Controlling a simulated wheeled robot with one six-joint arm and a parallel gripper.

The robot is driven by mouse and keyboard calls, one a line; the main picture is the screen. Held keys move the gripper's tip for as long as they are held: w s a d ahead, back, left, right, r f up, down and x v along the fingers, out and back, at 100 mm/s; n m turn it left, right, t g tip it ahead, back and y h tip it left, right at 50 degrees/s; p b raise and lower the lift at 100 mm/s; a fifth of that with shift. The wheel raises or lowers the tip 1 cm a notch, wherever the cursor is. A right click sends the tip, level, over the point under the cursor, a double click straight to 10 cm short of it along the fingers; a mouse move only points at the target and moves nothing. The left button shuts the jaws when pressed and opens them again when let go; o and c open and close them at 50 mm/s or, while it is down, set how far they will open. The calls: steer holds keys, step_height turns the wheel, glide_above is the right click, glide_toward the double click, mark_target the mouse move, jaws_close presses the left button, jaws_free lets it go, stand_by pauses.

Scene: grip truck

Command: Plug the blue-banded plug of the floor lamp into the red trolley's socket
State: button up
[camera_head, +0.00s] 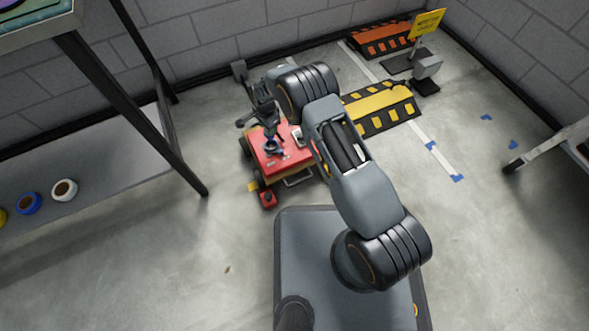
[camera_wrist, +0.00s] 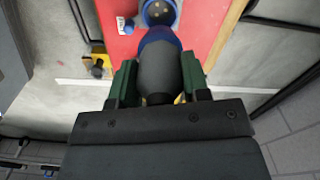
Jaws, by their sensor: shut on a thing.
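The red trolley (camera_head: 295,157) stands on the floor left of centre in the head view. Its red top (camera_wrist: 205,25) fills the upper middle of the wrist view. A round blue-rimmed socket (camera_wrist: 160,11) with dark holes in its face shows on the trolley at the top edge. My gripper (camera_wrist: 158,82) is shut on the grey plug (camera_wrist: 158,68), one green finger on each side. The plug's blue band (camera_wrist: 157,37) points toward the socket and overlaps its lower edge. I cannot tell whether they touch. In the head view my gripper (camera_head: 268,119) is above the trolley; the plug is too small to make out.
A yellow-black ramp (camera_head: 383,108) lies right of the trolley, with an orange ramp (camera_head: 382,39) and a yellow sign (camera_head: 427,23) behind. The floor at lower left is clear.

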steer(key=shift+f, duration=0.15)
steer(key=shift+f+b, duration=1.2)
steer(key=shift+f, duration=0.35)
glide_above(272, 148)
steer(key=shift+a+f, duration=0.1)
steer(key=shift+f, duration=2.35)
stand_by(1.4)
steer(key=o, duration=1.4)
steer(key=shift+o, duration=0.2)
steer(key=shift+r, duration=0.15)
steer(key=shift+r+p, duration=1.55)
steer(key=shift+r, duration=0.85)
